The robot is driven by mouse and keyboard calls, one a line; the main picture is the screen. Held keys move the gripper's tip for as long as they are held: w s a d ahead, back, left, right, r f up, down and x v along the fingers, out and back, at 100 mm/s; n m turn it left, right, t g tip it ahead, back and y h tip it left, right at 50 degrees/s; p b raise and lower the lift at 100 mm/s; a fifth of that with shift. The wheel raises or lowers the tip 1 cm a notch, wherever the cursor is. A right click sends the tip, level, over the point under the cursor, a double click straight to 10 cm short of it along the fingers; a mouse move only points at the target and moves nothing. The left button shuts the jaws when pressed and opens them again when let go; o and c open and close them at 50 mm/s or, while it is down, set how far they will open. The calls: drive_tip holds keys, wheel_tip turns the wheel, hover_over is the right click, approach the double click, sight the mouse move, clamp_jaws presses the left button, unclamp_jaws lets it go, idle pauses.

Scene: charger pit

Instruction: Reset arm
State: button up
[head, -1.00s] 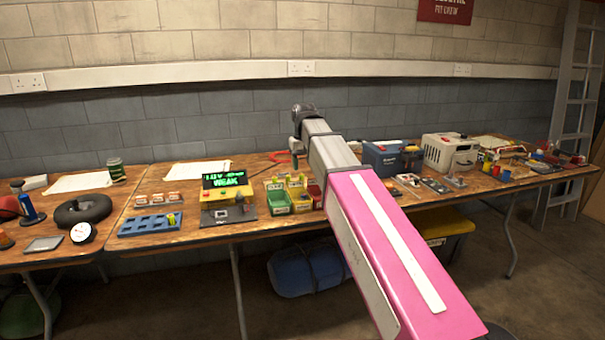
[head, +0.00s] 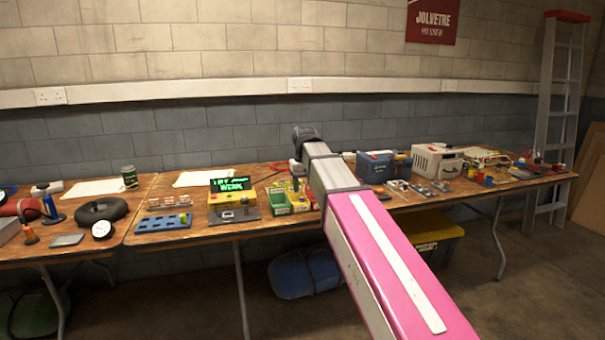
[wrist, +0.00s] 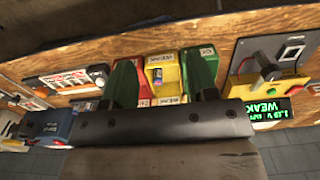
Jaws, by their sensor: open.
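My arm (head: 385,265) with its pink cover reaches over the workbench from the lower right in the head view. Its dark far end (head: 305,134) stands in front of the wall, above the bins. In the wrist view my gripper (wrist: 158,92) is open, its two dark fingers apart with nothing seen held between them. Beyond the fingers are a yellow bin (wrist: 165,68) and a green bin (wrist: 203,68). I cannot tell how high the fingers are above them. In the head view the gripper's fingers cannot be made out.
The bench (head: 190,236) holds a yellow tester (head: 232,208) with a lit green display, a blue tray (head: 163,222) and a dark ring (head: 98,210) to the left. A blue box (head: 384,166) and a white case (head: 437,161) stand right. A ladder (head: 556,120) leans at far right.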

drive_tip(key=s+d+f+m, duration=0.1)
drive_tip(key=s+d+f, duration=0.5)
drive_tip(key=f, duration=0.5)
drive_tip(key=s+d+f+m, duration=0.1)
drive_tip(key=s+d+f, duration=0.5)
drive_tip(key=f, duration=0.5)
drive_tip(key=s+d+f+m, duration=0.1)
drive_tip(key=s+d+f, duration=0.5)
drive_tip(key=f, duration=0.5)
drive_tip(key=shift+s+d+f, duration=0.15)
drive_tip(key=shift+s+f, duration=0.1)
